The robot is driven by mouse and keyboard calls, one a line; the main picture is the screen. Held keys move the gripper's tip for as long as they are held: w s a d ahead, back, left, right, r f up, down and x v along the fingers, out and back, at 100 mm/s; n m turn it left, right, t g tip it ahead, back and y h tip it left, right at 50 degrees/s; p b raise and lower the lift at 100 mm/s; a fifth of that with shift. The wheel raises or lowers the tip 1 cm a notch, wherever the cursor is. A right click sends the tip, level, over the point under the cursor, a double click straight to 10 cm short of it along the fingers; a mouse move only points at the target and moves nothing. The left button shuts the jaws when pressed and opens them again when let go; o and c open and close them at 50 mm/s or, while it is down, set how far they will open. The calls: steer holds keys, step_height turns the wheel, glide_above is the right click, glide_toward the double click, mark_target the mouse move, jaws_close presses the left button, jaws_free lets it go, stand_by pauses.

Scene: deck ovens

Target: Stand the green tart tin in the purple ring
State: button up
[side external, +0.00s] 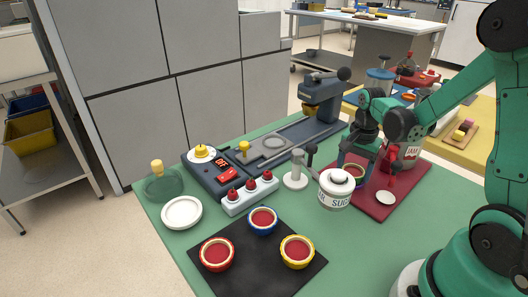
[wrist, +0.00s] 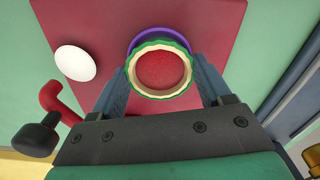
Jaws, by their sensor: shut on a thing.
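The green tart tin (wrist: 187,52) has a scalloped green rim, a beige inner edge and a red inside. My gripper (wrist: 160,76) is shut on it, one finger at each side, in the wrist view. The purple ring (wrist: 158,31) shows as an arc past the tin's far edge, on the red board; the tin hides the rest. I cannot tell whether the tin is above the ring or resting in it. In the side external view, my gripper (side external: 357,165) is low over the red board, and the tin is partly hidden behind the sugar jar and fingers.
The red board (side external: 370,208) also carries a white disc (side external: 386,198) and a red-handled tool (side external: 392,168). A white sugar jar (side external: 336,190) stands close in front of my gripper. A jam jar (side external: 411,153) stands behind. A black mat (side external: 256,270) holds several coloured tins.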

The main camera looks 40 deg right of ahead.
steer(key=shift+f, duration=0.15)
steer(key=o, duration=1)
steer(key=shift+r, duration=5.5)
steer(key=shift+a, duration=0.1)
steer(key=a+n+t, duration=0.2)
steer(key=a+n, duration=0.3)
steer(key=a+n+t, duration=0.2)
steer(key=a+n, duration=0.3)
steer(key=a+n+t, duration=0.3)
steer(key=a+n, duration=0.1)
steer(key=n, duration=0.1)
steer(key=shift+s+a+r+n, duration=0.25)
steer(key=shift+a+r+n, duration=0.05)
steer(key=shift+a+r, duration=0.1)
